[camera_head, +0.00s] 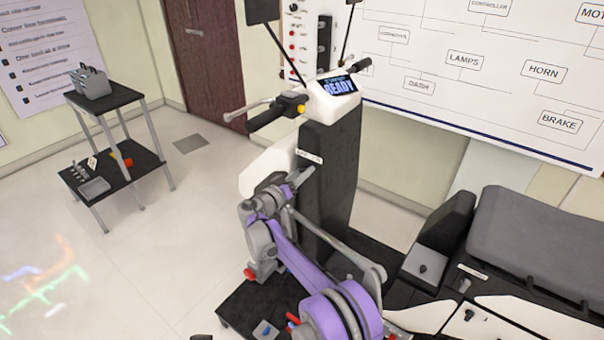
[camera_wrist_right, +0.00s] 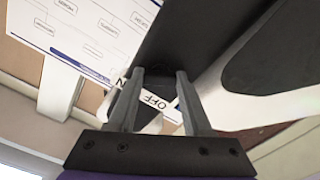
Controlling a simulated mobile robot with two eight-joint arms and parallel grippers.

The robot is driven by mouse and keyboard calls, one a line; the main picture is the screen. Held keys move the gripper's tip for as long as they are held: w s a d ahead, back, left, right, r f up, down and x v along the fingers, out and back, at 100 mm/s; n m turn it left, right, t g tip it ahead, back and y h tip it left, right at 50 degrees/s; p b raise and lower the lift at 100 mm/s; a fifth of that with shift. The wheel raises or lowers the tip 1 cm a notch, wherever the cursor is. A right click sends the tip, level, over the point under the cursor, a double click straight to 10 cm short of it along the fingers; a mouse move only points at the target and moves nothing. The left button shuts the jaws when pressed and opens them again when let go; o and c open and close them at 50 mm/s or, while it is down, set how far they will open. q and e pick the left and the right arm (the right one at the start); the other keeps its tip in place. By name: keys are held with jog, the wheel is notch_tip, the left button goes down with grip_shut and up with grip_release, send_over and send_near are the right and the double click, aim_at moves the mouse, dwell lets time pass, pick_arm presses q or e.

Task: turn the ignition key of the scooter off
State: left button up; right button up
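The scooter (camera_head: 335,170) stands in the middle of the head view, its dash display (camera_head: 338,87) lit and reading "READY". A small white label (camera_head: 309,157) sits on its dark front column. In the right wrist view the label (camera_wrist_right: 158,100) reads "OFF", with an "N" partly hidden behind a finger. My right gripper (camera_head: 302,177) is at the column just below the label. In the right wrist view its fingers (camera_wrist_right: 160,74) are apart, pointing at the dark column face. The ignition key cannot be made out. My left gripper is not in view.
The handlebar (camera_head: 268,113) and mirrors rise above the column. The seat (camera_head: 540,245) is at right. A black shelf cart (camera_head: 118,97) stands at the back left. A wiring board (camera_head: 480,75) hangs behind. The floor at left is clear.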

grip_shut()
jog(key=shift+n, duration=0.4)
jog(key=n, duration=1.1)
jog(key=shift+b, duration=0.35)
jog(key=o, duration=0.8)
grip_release()
